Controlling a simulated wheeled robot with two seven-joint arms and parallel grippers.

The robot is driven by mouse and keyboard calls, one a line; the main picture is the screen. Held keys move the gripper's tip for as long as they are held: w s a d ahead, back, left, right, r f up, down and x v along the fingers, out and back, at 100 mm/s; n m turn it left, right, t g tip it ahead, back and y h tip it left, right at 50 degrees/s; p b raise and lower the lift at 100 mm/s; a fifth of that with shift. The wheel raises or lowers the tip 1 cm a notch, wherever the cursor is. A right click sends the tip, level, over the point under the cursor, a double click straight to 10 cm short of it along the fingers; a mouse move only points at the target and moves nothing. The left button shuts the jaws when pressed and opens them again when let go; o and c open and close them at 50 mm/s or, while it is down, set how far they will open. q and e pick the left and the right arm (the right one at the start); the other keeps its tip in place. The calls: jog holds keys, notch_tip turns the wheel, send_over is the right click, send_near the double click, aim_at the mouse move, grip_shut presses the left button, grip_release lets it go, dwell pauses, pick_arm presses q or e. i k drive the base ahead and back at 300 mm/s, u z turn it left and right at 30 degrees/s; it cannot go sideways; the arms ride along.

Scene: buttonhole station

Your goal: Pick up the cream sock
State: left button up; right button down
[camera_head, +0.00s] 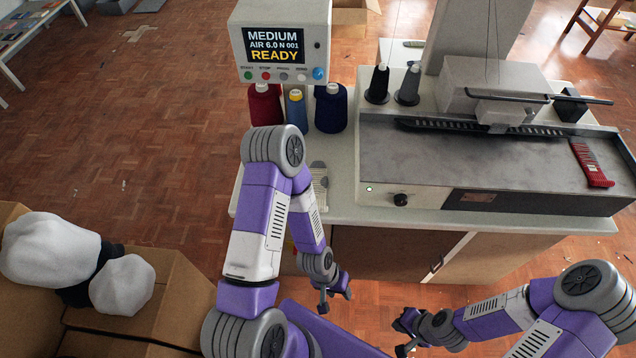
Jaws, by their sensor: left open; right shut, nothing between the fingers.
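A cream sock (321,189) with grey patches appears to lie on the pale tabletop, left of the machine. My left arm hides much of it. My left gripper (336,298) is open and empty, pointing down in front of the table's front edge, below the sock in the picture and apart from it. My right gripper (402,338) is shut and empty, low at the bottom of the view, right of the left gripper and well away from the sock.
Thread cones, including a dark blue one (331,110), stand below the display box (281,45). A cardboard box (180,300) holding white bundles (50,250) stands at left.

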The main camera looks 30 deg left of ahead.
aim_at(318, 169)
jog(key=u, duration=4.4)
jog(key=k, duration=0.8)
jog(key=z, duration=1.3)
